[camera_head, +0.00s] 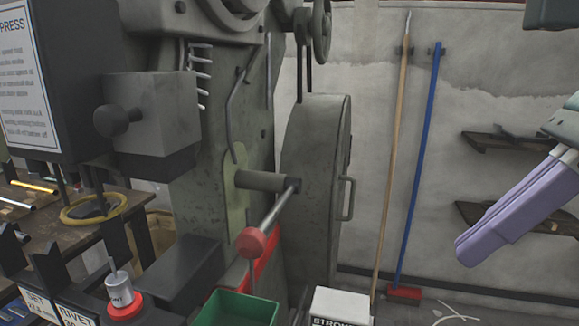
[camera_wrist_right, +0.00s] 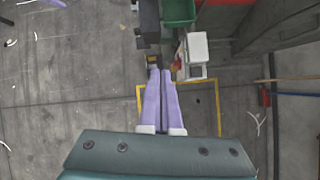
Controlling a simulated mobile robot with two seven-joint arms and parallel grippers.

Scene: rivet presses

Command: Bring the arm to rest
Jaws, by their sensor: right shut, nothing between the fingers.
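My right gripper (camera_head: 468,254) comes in from the right edge of the head view, its purple fingers together and pointing down to the left. It is in free air, apart from the press. In the right wrist view the same purple fingers (camera_wrist_right: 160,74) lie side by side, shut and empty, above the floor. My left gripper does not show in either view.
The large grey press (camera_head: 220,120) fills the left and middle, with a red-knobbed lever (camera_head: 252,242). A green bin (camera_head: 238,308) and a white box (camera_head: 341,303) stand low in front. Two long-handled tools, one blue (camera_head: 420,160), lean on the wall near shelves (camera_head: 515,217).

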